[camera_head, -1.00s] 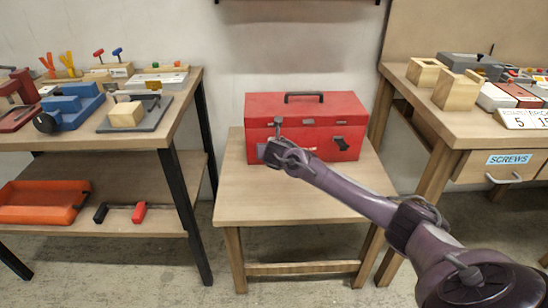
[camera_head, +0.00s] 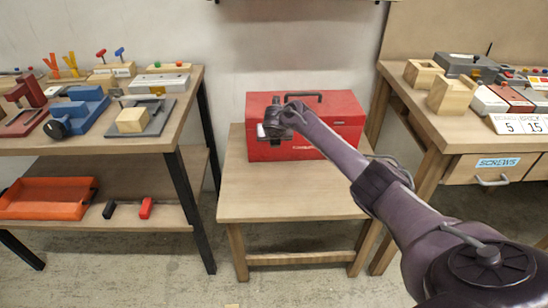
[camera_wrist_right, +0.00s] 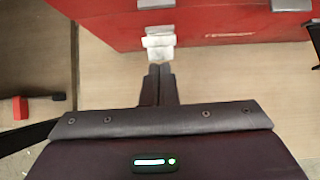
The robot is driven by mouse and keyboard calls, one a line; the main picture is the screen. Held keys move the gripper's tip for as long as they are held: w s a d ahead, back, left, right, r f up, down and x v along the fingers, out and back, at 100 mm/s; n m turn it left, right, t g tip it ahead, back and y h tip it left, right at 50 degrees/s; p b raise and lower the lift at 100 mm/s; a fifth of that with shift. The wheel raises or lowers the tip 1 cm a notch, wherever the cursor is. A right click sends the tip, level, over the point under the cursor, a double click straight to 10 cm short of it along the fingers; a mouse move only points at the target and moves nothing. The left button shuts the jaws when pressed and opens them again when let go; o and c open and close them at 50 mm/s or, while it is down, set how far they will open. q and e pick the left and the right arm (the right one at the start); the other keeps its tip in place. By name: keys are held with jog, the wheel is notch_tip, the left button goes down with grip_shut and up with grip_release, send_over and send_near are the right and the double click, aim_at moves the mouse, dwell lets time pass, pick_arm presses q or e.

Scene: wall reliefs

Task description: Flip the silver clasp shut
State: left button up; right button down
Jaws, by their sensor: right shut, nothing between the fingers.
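A red toolbox (camera_head: 335,108) with a dark top handle (camera_head: 303,95) stands shut on a small wooden table (camera_head: 290,192). In the right wrist view, the silver clasp (camera_wrist_right: 159,42) sticks out from the toolbox front (camera_wrist_right: 225,30), below a grey catch plate (camera_wrist_right: 155,4). My right gripper (camera_wrist_right: 160,70) is shut and empty, its tips just below the clasp in that view; whether they touch it is unclear. In the head view my right gripper (camera_head: 270,127) covers most of the clasp area. My left gripper is not in view.
A cluttered workbench (camera_head: 185,110) stands left, another (camera_head: 440,125) right. The small table's front is clear below my right arm.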

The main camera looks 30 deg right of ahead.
pick_arm(q)
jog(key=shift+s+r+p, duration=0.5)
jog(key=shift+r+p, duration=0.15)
jog(key=shift+p, duration=0.2)
pick_arm(e)
jog(key=r, duration=0.1)
jog(key=w+r, duration=0.1)
jog(key=shift+d+r, duration=0.3)
jog(key=shift+r, duration=0.05)
